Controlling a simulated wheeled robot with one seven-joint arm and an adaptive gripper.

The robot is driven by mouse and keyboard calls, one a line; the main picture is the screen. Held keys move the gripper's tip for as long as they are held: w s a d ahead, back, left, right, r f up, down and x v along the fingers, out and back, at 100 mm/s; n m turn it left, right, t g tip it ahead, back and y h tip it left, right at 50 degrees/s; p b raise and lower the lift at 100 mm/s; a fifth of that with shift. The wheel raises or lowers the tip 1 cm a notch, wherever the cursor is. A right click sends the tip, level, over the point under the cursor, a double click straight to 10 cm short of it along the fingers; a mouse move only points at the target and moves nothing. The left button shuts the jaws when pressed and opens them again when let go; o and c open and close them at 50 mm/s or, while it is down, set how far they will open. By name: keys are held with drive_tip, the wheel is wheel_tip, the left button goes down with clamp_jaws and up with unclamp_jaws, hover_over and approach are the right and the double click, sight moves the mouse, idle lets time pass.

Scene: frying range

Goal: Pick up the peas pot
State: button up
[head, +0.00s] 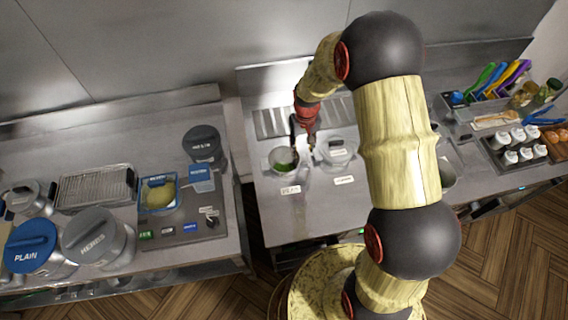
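The peas pot (283,164) is a small round pot with green contents. It stands on the steel counter behind a white label that seems to read PEAS (290,190). My gripper (303,150) points down at the pot's right rim, between it and a second, pale-topped pot (337,151). Its dark fingers are small in the picture and overlap the pot's edge. I cannot tell whether they touch the pot or how far apart they are.
A second label (343,180) lies in front of the pale-topped pot. My arm hides part of the counter to the right. A rack of white-topped bottles (511,146) stands at far right. Lidded canisters (98,238) and a wire tray (95,188) fill the left counter. The front counter strip is clear.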

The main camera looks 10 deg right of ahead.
sight(301, 156)
wheel_tip(301, 156, down, 6)
drive_tip(key=shift+r, duration=0.1)
drive_tip(key=shift+c, duration=1.3)
drive_tip(key=shift+r, duration=0.1)
drive_tip(key=c, duration=0.7)
clamp_jaws()
